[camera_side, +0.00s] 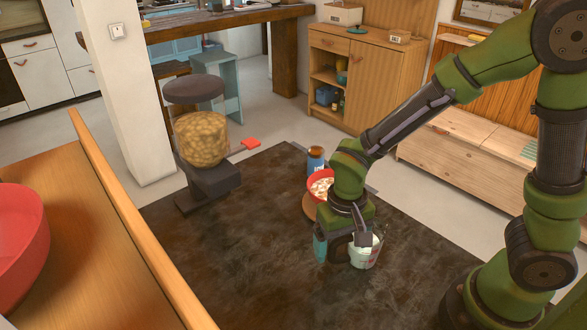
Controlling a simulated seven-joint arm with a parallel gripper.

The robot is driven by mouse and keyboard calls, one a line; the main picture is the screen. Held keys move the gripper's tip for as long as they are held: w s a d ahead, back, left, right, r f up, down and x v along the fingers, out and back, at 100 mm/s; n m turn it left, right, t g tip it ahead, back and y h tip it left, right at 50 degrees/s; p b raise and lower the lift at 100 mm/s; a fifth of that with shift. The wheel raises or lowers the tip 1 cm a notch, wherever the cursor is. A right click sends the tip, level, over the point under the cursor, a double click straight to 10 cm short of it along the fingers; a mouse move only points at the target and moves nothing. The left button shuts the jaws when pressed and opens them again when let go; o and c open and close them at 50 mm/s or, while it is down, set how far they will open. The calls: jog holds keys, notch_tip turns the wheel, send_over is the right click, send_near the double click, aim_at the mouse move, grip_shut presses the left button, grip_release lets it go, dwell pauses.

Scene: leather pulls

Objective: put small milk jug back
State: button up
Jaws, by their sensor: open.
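A small white vessel (368,254), which looks like the milk jug, stands upright on the dark brown surface. My gripper (351,248) is open and low, right at the vessel's left side. One dark finger overlaps its upper edge. I cannot tell whether the fingers touch it or how far they reach around it. A small teal object (320,247) stands just left of my gripper, partly hidden by it.
Behind my wrist are a red bowl (317,188) with pale food, on a round wooden board (309,207), and a blue-and-brown container (316,160). A food dispenser (203,140) stands back left. The dark surface's (220,255) left front is clear.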

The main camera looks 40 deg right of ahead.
jog(key=shift+r, duration=0.1)
notch_tip(320, 180, up, 12)
jog(key=s+d+r+t+y, duration=0.2)
jog(key=s+d+r+t, duration=0.2)
jog(key=d+r+t, duration=0.3)
jog(key=shift+s, duration=0.25)
jog(key=shift+r, duration=0.1)
dwell(1.4)
